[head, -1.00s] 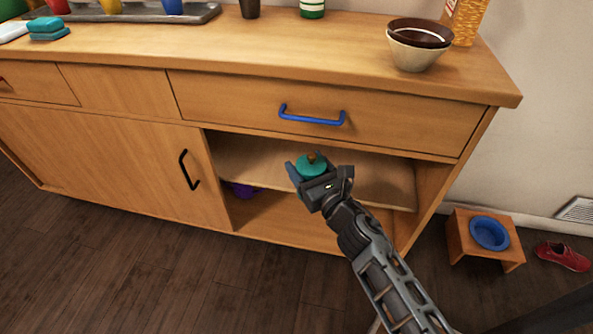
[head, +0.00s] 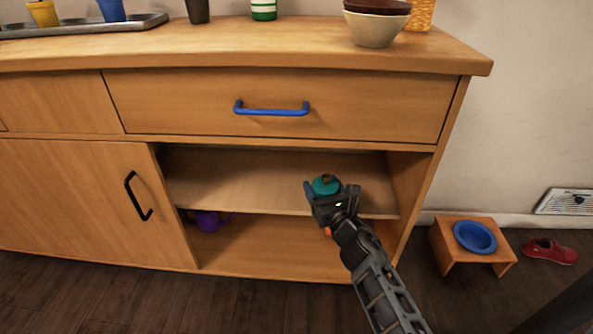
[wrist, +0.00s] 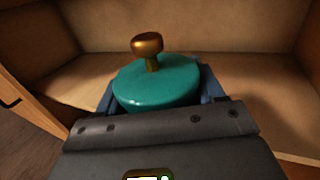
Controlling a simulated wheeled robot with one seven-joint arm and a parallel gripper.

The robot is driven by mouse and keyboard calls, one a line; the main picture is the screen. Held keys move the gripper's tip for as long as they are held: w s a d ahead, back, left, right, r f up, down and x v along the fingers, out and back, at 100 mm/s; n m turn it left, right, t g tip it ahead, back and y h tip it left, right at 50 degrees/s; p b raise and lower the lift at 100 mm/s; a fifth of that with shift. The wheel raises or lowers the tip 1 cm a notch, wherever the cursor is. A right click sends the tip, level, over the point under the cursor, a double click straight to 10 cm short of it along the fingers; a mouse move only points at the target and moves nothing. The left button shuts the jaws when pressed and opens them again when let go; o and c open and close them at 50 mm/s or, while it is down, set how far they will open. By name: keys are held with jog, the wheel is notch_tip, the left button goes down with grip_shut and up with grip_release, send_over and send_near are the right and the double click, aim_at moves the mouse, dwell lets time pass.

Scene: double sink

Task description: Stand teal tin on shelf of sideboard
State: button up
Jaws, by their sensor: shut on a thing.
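The teal tin (head: 325,185) has a round lid with a brass-coloured knob. My gripper (head: 324,194) is shut on it, with a finger on each side. In the wrist view the tin (wrist: 155,85) is upright between the blue-grey fingers, and its lower part is hidden by my gripper. The open sideboard shelf (head: 240,180) is behind the tin and looks bare. The tin is in front of or over the shelf's front edge; I cannot tell whether it touches the shelf.
A purple object (head: 208,220) sits in the compartment below the shelf. A closed door with a black handle (head: 138,196) is left, and a drawer with a blue handle (head: 272,109) is above. A small wooden stand with a blue bowl (head: 475,237) is on the floor at right.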

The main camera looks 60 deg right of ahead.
jog(key=w+d+f+b, duration=0.1)
jog(key=w+d, duration=0.2)
jog(key=w+d+f+b, duration=0.1)
jog(key=w+d, duration=0.1)
jog(key=w+d+f+b, duration=0.1)
jog(key=w+d+b, duration=0.1)
jog(key=w+d, duration=0.1)
jog(key=shift+w+d+f, duration=0.3)
jog(key=shift+w+d, duration=0.05)
jog(key=shift+f, duration=0.1)
jog(key=o, duration=1.1)
